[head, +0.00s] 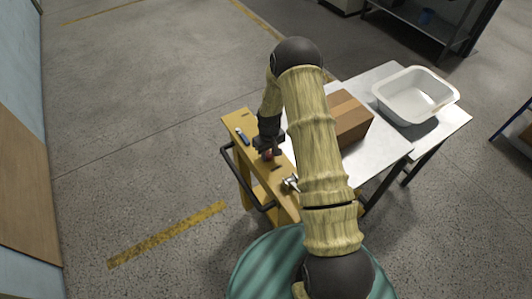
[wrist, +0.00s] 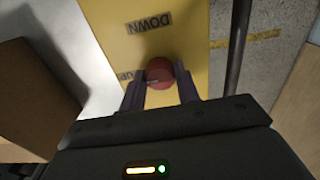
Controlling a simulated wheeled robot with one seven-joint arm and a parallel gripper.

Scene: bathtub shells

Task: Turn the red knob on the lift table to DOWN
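The red knob (wrist: 160,70) is on the yellow panel of the lift table (head: 236,124). In the wrist view the knob sits between the two fingertips of my gripper (wrist: 161,92), with a narrow gap visible at least on the right side. My gripper (head: 268,152) points down at the panel in the head view and hides most of the knob. The fingers are apart. A second label (wrist: 125,76), partly hidden by the left finger, lies left of the knob. The knob's pointing direction is unclear.
A cardboard box (head: 349,116) and a white basin (head: 411,97) stand on the grey tabletop (head: 378,152). A black handle bar (head: 243,178) runs along the panel's left side. A small blue object (head: 242,136) lies on the panel. The floor to the left is clear.

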